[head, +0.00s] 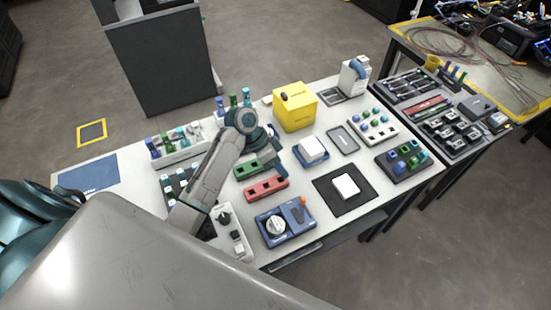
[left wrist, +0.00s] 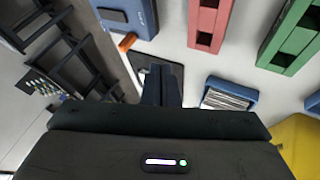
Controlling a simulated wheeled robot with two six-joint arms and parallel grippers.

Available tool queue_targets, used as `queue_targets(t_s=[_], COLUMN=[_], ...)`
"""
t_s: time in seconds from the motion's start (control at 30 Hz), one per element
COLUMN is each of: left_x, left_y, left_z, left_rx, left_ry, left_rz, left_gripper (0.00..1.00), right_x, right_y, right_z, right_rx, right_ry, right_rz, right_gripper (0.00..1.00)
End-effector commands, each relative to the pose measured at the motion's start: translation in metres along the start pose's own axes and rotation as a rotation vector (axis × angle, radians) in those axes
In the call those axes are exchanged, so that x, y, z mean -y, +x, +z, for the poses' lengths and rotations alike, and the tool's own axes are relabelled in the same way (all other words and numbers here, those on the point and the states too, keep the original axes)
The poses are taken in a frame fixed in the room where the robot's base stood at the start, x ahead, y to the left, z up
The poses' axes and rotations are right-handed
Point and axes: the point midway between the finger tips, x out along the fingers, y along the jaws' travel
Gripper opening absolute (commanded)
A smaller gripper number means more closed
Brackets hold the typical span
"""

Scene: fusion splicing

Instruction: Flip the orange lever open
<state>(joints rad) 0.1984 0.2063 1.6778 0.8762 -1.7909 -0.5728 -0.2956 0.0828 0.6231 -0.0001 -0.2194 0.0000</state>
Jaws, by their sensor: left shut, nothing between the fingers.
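The orange lever (head: 302,201) is on the right part of a blue device (head: 286,228) with a round white dial, near the table's front edge. In the left wrist view the orange lever (left wrist: 127,41) sticks out from the edge of the blue device (left wrist: 130,14), left of the fingers. My left gripper (head: 283,172) is above the table, farther back than the blue device and apart from the lever. In the left wrist view its fingers (left wrist: 162,72) are together and hold nothing. My right gripper is not in view.
A red block (head: 266,188) lies behind the blue device. A black mat (head: 328,194) with a white block (head: 346,186) is to its right. A yellow box (head: 295,106) stands farther back. A white panel with knobs (head: 232,236) is left of the device.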

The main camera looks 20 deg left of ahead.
Motion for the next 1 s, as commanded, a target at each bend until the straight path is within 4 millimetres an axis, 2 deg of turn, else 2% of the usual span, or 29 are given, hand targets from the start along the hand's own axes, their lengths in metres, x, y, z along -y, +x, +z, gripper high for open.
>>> queue_targets(t_s=[0.03, 0.2, 0.3, 0.5, 0.9, 1.0], left_x=[-0.003, -0.005, -0.021, -0.034, -0.035, -0.032], left_y=[0.01, 0.042, 0.047, 0.057, 0.06, 0.062], left_z=[-0.002, -0.002, -0.002, 0.0, 0.0, -0.006], left_rx=[-0.001, 0.0, 0.0, 0.0, 0.0, -0.001], left_ry=[-0.004, -0.002, 0.0, -0.001, 0.0, 0.0], left_rz=[0.005, 0.004, 0.002, 0.0, -0.001, -0.001], left_gripper=[0.0, 0.0, 0.0, 0.0, 0.0, 0.0], right_x=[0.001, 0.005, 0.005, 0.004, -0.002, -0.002], right_y=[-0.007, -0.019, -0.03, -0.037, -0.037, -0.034], right_z=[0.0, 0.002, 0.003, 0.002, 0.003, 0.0], right_rx=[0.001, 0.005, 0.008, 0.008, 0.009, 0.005], right_ry=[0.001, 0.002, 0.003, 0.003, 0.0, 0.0], right_rz=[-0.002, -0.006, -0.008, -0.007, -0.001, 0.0], right_gripper=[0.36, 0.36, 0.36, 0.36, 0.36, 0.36])
